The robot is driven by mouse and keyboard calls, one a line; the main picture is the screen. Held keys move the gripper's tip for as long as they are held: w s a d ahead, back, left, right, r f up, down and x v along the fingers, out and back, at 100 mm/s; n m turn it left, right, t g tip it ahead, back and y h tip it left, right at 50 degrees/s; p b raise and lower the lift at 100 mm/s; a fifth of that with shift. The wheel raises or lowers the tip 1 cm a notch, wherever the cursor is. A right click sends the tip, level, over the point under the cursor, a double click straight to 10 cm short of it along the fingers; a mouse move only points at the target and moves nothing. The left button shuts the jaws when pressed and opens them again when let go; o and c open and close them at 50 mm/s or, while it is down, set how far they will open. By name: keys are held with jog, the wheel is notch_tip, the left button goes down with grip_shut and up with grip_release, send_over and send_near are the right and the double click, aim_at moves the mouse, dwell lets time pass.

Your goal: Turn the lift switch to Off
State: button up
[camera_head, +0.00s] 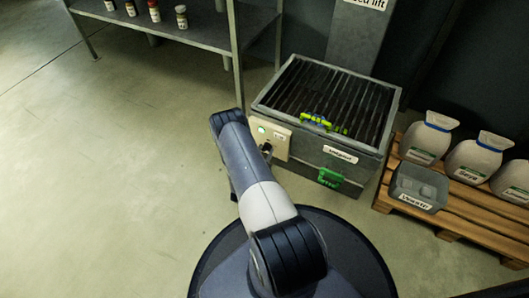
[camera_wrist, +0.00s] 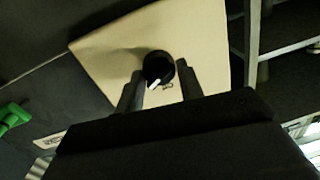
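The lift switch is a round black knob (camera_wrist: 158,64) with a white pointer, on a cream panel in the wrist view. The pointer aims down and slightly left in that picture, near a small dark label too blurred to read surely. My gripper (camera_wrist: 161,78) is open, its two dark fingertips on either side of the knob's lower part; I cannot tell whether they touch it. In the head view the cream switch panel (camera_head: 278,139) with a lit green lamp (camera_head: 262,129) is on the left of the grey box's front, and my arm partly hides it.
The grey box (camera_head: 395,107) has a barred top with a green-yellow item on it, and a green handle (camera_head: 330,178) in front. At right, a pallet (camera_head: 455,222) holds white bags (camera_head: 428,137) and a grey bin (camera_head: 418,186). A metal shelf (camera_head: 205,30) stands behind left. The left floor is clear.

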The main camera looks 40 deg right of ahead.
jog(key=c, duration=0.4)
jog(key=shift+n, duration=0.3)
jog(key=n, duration=0.5)
jog(key=shift+r, duration=0.1)
jog(key=n+g, duration=0.1)
jog(key=n, duration=0.4)
jog(key=shift+n, duration=0.4)
jog(key=o, duration=0.9)
jog(key=shift+o, duration=0.2)
